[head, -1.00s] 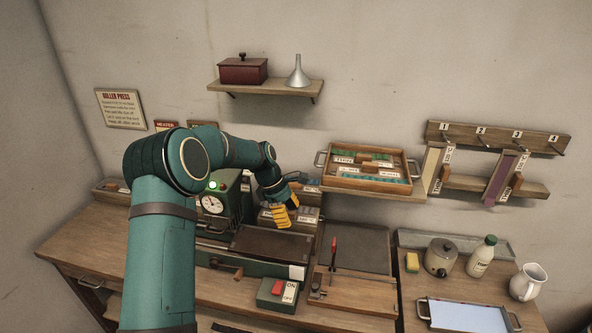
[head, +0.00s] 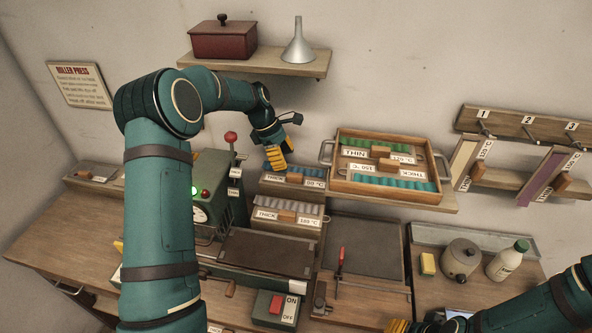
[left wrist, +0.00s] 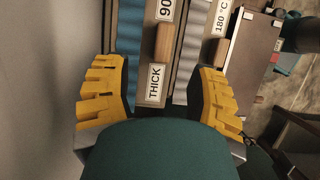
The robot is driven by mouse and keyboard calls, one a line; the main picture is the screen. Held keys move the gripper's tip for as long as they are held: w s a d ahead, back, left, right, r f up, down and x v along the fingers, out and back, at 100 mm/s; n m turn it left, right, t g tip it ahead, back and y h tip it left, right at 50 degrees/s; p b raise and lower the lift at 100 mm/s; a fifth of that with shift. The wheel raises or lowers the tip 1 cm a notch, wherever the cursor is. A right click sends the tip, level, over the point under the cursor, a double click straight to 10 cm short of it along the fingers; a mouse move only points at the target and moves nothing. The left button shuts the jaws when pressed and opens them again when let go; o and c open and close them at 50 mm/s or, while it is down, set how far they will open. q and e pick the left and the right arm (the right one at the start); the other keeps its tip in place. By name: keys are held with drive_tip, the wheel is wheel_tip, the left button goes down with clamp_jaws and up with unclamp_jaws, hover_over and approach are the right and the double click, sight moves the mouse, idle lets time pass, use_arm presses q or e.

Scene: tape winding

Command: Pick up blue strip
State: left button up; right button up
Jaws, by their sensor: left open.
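A rack of blue strips (head: 298,174) with a THICK, 90 °C front (head: 314,183) stands at the back of the bench. My left gripper (head: 277,158) is open just above its left end. In the left wrist view the yellow fingers (left wrist: 160,98) are spread on either side of the rack's THICK label (left wrist: 154,86), with a ribbed blue-grey strip (left wrist: 130,40) beside that front. My right gripper (head: 400,326) shows only partly at the bottom edge.
A grey-strip rack (head: 290,212) marked 180 °C sits in front. A wooden tray (head: 444,162) with green and teal strips is to the right. The roller press (head: 195,170) stands left, with a dark plate (head: 265,250) before it. A shelf (head: 270,66) is above.

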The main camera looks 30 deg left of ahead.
sight(292, 174)
use_arm(q)
drive_tip(key=shift+s+d+f, duration=0.1)
drive_tip(key=shift+d+f, duration=0.35)
drive_tip(key=shift+f, duration=0.35)
drive_tip(key=x, duration=0.5)
drive_tip(key=shift+f, duration=0.1)
clamp_jaws()
